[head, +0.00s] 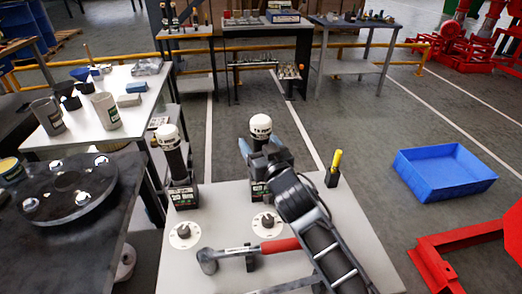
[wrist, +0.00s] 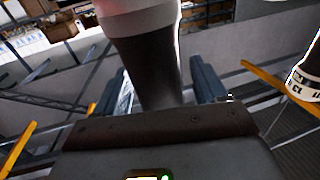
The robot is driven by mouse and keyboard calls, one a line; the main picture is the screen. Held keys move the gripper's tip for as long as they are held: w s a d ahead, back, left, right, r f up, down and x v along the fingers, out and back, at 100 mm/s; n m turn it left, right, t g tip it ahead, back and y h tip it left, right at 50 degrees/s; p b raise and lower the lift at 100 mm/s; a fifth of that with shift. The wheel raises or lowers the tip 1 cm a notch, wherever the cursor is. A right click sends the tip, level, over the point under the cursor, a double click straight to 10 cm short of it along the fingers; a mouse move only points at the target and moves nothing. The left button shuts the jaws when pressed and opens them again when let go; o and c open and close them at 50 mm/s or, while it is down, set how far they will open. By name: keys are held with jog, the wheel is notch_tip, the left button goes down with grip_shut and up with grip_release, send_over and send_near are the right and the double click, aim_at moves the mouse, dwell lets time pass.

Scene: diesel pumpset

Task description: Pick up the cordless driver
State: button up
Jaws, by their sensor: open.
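Two cordless drivers with white tops, dark handles and dark bases stand upright on the grey table. One driver (head: 260,124) is at the middle, at my gripper; the other driver (head: 170,134) stands to its left. My gripper (head: 262,147) is open around the middle driver's handle. In the wrist view the dark handle (wrist: 147,62) rises between the two blue-grey fingers of my gripper (wrist: 160,88), with visible space to both fingers. Part of the other driver (wrist: 304,82) shows at the right edge there. The gripper and arm hide part of the middle driver's lower half.
The grey table (head: 215,213) also holds a red-handled hammer-like tool (head: 250,252), two white round dials (head: 185,234) and a yellow-handled tool (head: 336,160) in a dark holder. A blue bin (head: 440,185) lies on the floor at right. Dark flanged disc (head: 65,190) at left.

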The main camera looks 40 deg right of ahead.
jog(key=shift+w+f, duration=0.1)
jog(key=shift+w, duration=0.05)
jog(key=c, duration=1.3)
grip_shut()
